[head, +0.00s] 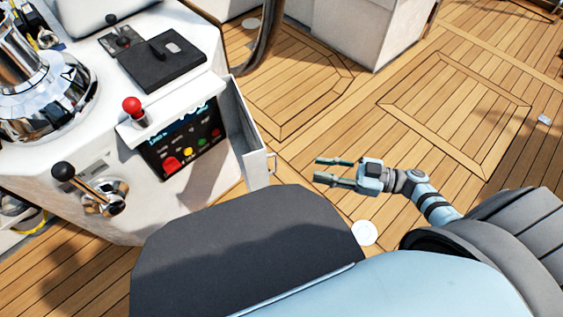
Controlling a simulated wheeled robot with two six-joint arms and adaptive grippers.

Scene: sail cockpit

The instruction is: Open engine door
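The engine door (246,130) is a white panel on the right side of the white console. It stands swung out from the console face, with a small handle (272,163) at its outer edge. The dark engine panel (185,140), with red, yellow and green buttons, is uncovered to its left. My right gripper (319,169) is open and empty, its fingers pointing left toward the handle. It is to the right of the door, with a visible gap between them. My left gripper is not in view.
On the console (75,150) are a red-knobbed lever (133,108), a black-knobbed throttle (90,185), a chrome compass housing (40,85) and a black box (160,60). The wooden deck (340,110) right of the door is mostly clear. A white cabinet (365,30) stands at the back.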

